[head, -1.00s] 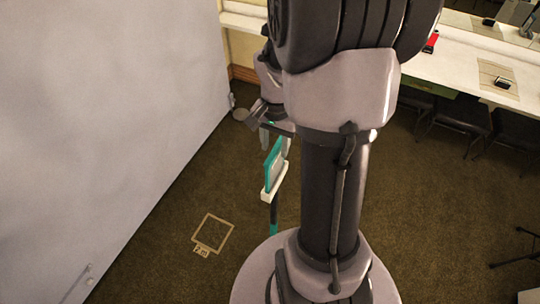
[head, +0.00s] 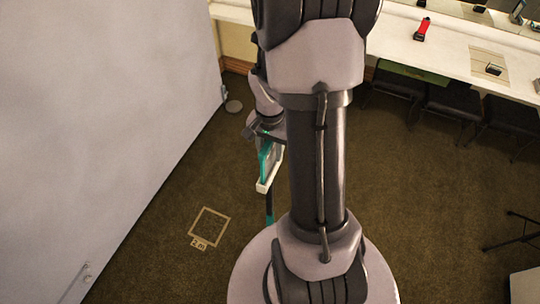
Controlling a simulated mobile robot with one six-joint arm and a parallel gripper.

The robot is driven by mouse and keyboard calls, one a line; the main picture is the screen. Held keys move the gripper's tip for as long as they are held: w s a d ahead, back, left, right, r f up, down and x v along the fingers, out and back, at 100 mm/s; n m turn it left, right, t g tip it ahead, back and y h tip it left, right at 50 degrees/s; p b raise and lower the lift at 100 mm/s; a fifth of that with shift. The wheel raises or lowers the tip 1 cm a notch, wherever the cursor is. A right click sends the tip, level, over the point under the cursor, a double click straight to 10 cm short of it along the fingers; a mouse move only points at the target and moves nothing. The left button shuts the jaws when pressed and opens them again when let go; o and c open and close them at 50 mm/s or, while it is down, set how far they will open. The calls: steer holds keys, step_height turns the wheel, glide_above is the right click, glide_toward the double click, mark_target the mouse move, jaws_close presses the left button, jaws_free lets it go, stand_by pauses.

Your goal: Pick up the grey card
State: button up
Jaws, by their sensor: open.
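The grey card (head: 272,166) appears as a small, steeply tilted panel with a teal edge, seen nearly edge-on left of my arm. It rests in a white holder (head: 266,187) on top of a dark and teal post (head: 269,209). My gripper (head: 268,141) is open at the card's upper end, and its fingers overlap the card in this view. I cannot tell whether they are around the card or touching it. My arm's wrist hides part of the fingers.
A pale wall panel (head: 90,110) stands on the left. A tan floor square marked "2" (head: 209,227) lies on the brown carpet. A white counter (head: 440,45) holds a red item (head: 422,30), with dark chairs (head: 455,98) under it. A dark stand (head: 515,240) is at far right.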

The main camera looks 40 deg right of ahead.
steer(key=shift+f, duration=0.15)
steer(key=shift+c, duration=0.2)
jaws_close()
stand_by(0.3)
